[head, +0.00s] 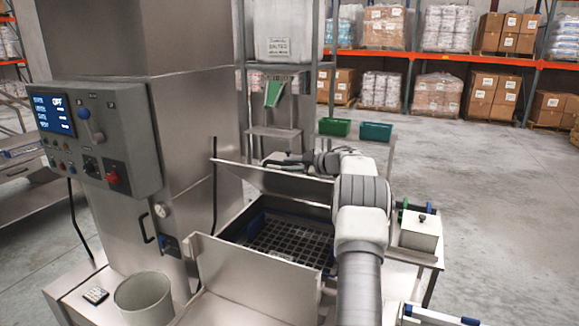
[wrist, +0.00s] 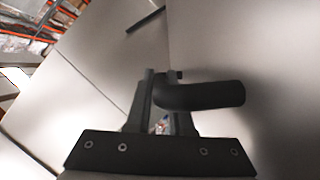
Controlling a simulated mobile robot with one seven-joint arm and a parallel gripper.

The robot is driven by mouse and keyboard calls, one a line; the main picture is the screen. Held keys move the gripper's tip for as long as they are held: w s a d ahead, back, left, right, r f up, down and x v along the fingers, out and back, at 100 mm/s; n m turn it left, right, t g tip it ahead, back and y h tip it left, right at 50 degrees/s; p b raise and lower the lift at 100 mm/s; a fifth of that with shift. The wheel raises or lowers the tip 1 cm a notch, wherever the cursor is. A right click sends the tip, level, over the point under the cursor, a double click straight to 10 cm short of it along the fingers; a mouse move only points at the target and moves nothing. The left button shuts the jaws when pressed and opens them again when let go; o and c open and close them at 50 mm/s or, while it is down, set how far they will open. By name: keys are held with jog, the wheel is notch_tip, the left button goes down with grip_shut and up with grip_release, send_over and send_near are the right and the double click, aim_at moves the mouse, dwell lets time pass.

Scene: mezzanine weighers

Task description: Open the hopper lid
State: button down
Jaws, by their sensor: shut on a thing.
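The hopper is an open steel box with a black grate (head: 290,240) inside and blue strips along its inner edges. A flat steel panel, seemingly the hopper lid (head: 270,181), stands raised and tilted at the far side of the grate. My gripper (head: 277,161) is at the top edge of this panel, its tips partly hidden there. In the wrist view my gripper (wrist: 160,112) is shut on a black bent handle (wrist: 205,96) beside a smooth grey metal face (wrist: 275,60). The handle's attachment is not clear.
A second steel panel (head: 250,280) rises at the hopper's near side. A control box (head: 95,140) is on the steel column at left. A grey bucket (head: 145,295) stands in front. Green bins (head: 375,131) are behind; open floor (head: 490,210) lies at right.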

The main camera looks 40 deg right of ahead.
jog(key=c, duration=0.8)
grip_release()
jog(key=shift+s+d, duration=0.1)
jog(key=b+v, duration=0.4)
jog(key=v, duration=1.3)
jog(key=shift+s+d+r, duration=0.1)
jog(key=shift+r, duration=0.05)
